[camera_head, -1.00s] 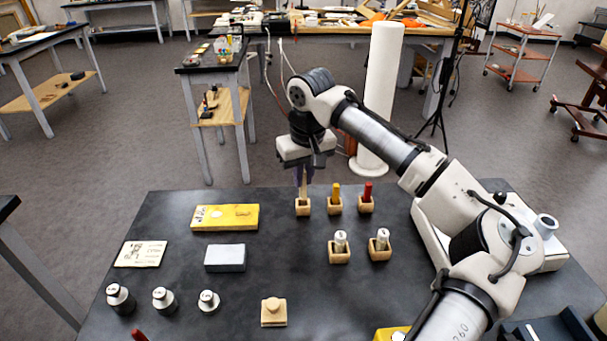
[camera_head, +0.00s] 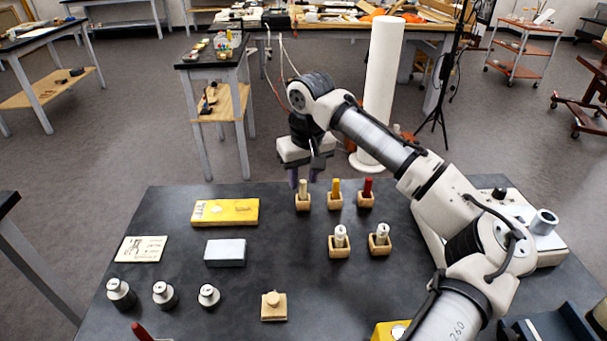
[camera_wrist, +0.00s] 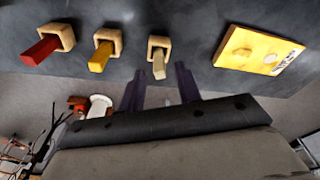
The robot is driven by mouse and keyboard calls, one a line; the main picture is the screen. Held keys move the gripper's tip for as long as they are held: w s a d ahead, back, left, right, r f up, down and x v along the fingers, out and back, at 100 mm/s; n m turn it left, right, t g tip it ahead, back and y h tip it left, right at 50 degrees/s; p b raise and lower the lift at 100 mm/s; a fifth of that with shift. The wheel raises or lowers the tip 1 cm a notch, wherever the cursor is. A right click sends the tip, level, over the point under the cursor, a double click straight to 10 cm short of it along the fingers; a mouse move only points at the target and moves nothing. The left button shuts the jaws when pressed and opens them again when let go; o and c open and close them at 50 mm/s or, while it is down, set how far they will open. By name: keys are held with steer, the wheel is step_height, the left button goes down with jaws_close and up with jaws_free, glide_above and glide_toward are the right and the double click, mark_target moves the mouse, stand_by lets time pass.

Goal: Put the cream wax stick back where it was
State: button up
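The cream wax stick (camera_head: 303,187) stands upright in a small wooden block holder (camera_head: 303,203), the left one in the back row on the dark table. It also shows in the wrist view (camera_wrist: 159,68), between my two fingers and beyond their tips. My gripper (camera_head: 304,182) is open and empty, behind and slightly above the stick in the head view. Its fingers show apart in the wrist view (camera_wrist: 160,80) and do not touch the stick.
A yellow stick (camera_head: 336,186) and a red stick (camera_head: 367,187) stand in holders to the right. Two holders with silver-white pieces (camera_head: 340,236) stand in front. A yellow box (camera_head: 225,212), a grey block (camera_head: 225,252) and several metal weights (camera_head: 163,295) lie left.

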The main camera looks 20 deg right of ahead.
step_height(320, 180, up, 13)
steer(key=s, duration=0.1)
steer(key=shift+s+d+b, duration=0.2)
steer(key=shift+s+b, duration=0.2)
